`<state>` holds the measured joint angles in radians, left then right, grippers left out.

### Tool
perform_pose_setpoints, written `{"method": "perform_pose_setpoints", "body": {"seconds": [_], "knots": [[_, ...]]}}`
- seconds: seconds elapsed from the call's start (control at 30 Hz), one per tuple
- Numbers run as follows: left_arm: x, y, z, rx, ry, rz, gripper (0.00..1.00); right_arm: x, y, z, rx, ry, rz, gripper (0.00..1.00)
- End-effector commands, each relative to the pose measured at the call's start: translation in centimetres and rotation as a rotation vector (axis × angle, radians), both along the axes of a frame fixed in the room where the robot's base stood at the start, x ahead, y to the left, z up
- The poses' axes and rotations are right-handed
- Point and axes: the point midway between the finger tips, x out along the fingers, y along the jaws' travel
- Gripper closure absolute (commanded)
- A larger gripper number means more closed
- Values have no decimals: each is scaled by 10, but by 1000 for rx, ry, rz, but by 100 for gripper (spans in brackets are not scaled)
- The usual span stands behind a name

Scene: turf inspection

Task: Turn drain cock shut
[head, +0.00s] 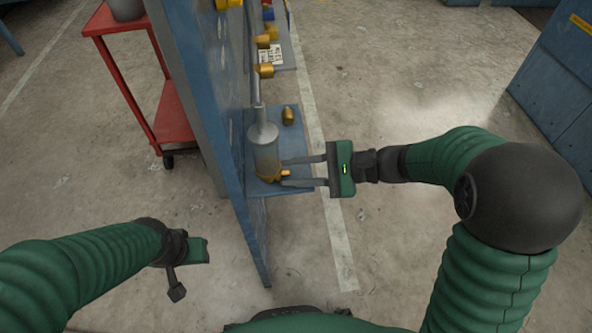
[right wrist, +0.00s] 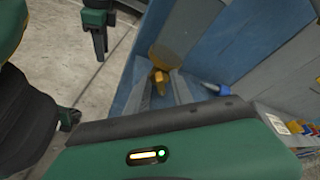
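The drain cock (head: 284,173) is a small brass-yellow part at the foot of a grey, partly see-through bowl (head: 265,152) on the blue panel. In the right wrist view the drain cock (right wrist: 158,78) hangs below the bowl's amber bottom (right wrist: 165,56). My right gripper (head: 284,173) is open, its two grey fingers reaching left, one on each side of the cock. Whether either finger touches it I cannot tell.
The upright blue panel (head: 200,90) stands left of the bowl, with a blue shelf (head: 287,150) beneath. A brass fitting (head: 288,115) is behind the bowl. A red cart (head: 170,115) stands beyond the panel.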

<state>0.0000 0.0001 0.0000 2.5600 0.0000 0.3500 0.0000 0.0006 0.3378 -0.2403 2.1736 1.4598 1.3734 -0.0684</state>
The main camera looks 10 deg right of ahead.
Motion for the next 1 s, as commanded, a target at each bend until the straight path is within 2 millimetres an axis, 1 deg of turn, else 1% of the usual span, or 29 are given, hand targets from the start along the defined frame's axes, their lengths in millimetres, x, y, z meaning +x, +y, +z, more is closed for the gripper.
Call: {"method": "perform_pose_setpoints", "body": {"seconds": [0.03,0.17,0.4,1.0], "knots": [[0,0,-1,0,0,0,64,-3,5,-2,2,6,12,67],[0,0,-1,0,0,0,64,-2,6,-1,-2,4,10,67],[0,0,1,0,0,0,64,-2,4,0,-1,4,9,67],[0,0,17,0,0,0,64,-12,-48,17,0,1,0,67]]}}
